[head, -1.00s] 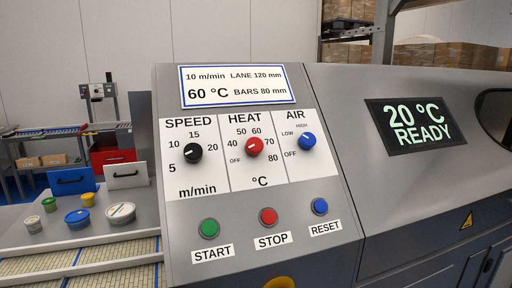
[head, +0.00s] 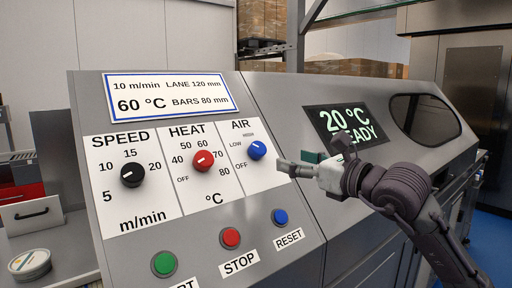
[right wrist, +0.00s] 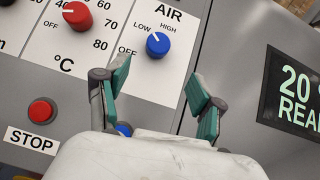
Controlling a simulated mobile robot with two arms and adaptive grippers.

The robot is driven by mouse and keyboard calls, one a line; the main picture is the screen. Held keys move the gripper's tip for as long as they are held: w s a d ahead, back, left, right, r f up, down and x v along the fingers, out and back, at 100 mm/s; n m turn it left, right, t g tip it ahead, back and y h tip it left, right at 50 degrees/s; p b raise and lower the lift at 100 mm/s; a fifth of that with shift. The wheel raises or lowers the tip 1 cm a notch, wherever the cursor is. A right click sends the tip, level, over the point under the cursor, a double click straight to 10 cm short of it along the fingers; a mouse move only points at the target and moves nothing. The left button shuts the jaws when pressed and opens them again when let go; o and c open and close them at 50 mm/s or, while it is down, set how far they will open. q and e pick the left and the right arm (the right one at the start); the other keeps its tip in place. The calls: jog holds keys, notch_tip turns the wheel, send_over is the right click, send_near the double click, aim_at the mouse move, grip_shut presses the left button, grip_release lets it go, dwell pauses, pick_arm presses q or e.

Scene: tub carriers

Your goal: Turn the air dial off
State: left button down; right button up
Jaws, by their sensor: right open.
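The air dial (head: 257,150) is a round blue knob at the right of the white label panel, under the word AIR, with OFF, LOW and HIGH around it. It also shows in the right wrist view (right wrist: 157,44), with a small white mark at its upper left; the exact setting is hard to read. My right gripper (head: 300,163) is to the right of the dial in the head view, apart from it. In the right wrist view its open, green-padded fingers (right wrist: 160,80) are empty, with the dial beyond and between them. My left gripper is not in view.
The red heat dial (head: 202,161) and black speed dial (head: 132,174) sit left of the air dial. Green START (head: 164,264), red STOP (head: 231,238) and blue RESET (head: 280,216) buttons lie below. A display (head: 335,122) reading 20 °C is partly behind my right gripper.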

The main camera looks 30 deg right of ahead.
aim_at(262, 152)
jog(key=w+p, duration=0.1)
jog(key=w, duration=0.2)
jog(key=w+a+p, duration=0.1)
jog(key=w+p, duration=0.1)
jog(key=w, duration=0.1)
jog(key=w+p, duration=0.2)
jog(key=w, duration=0.1)
jog(key=shift+a+r, duration=0.2)
jog(key=shift+a, duration=0.05)
jog(key=shift+w+a+f, duration=0.15)
jog(key=shift+w+f, duration=0.05)
jog(key=shift+w, duration=0.5)
jog(key=c, duration=1.1)
jog(key=shift+c, duration=0.2)
